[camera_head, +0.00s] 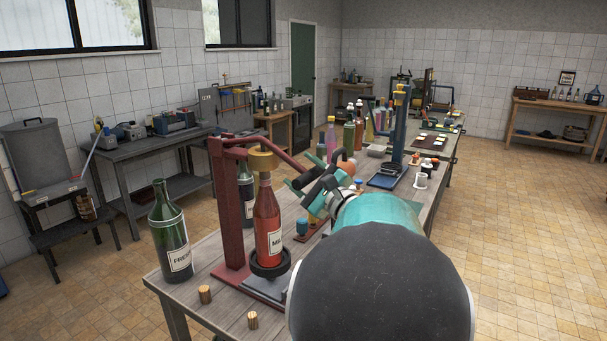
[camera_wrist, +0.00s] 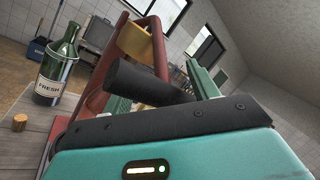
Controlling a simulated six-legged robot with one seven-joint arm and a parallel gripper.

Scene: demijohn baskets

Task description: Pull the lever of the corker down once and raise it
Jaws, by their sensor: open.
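The corker (camera_head: 228,200) is a dark red frame on the near end of the bench, with a brass-coloured head over a red bottle (camera_head: 267,222) standing upright on its black base. Its red lever (camera_head: 285,155) slopes down to the right from the top, toward my gripper (camera_head: 314,180). My gripper has teal and black fingers and is open at the lever's outer end. In the wrist view, the black lever grip (camera_wrist: 145,82) crosses close in front of my gripper, near a teal finger (camera_wrist: 204,82). I cannot tell whether they touch. The fingers partly hide the lever end.
A green bottle (camera_head: 170,235) stands left of the corker. Two corks (camera_head: 205,294) (camera_head: 252,320) lie on the bench's near edge. Bottles, a blue stand (camera_head: 398,140) and small items fill the bench behind. Tiled floor is clear on the right.

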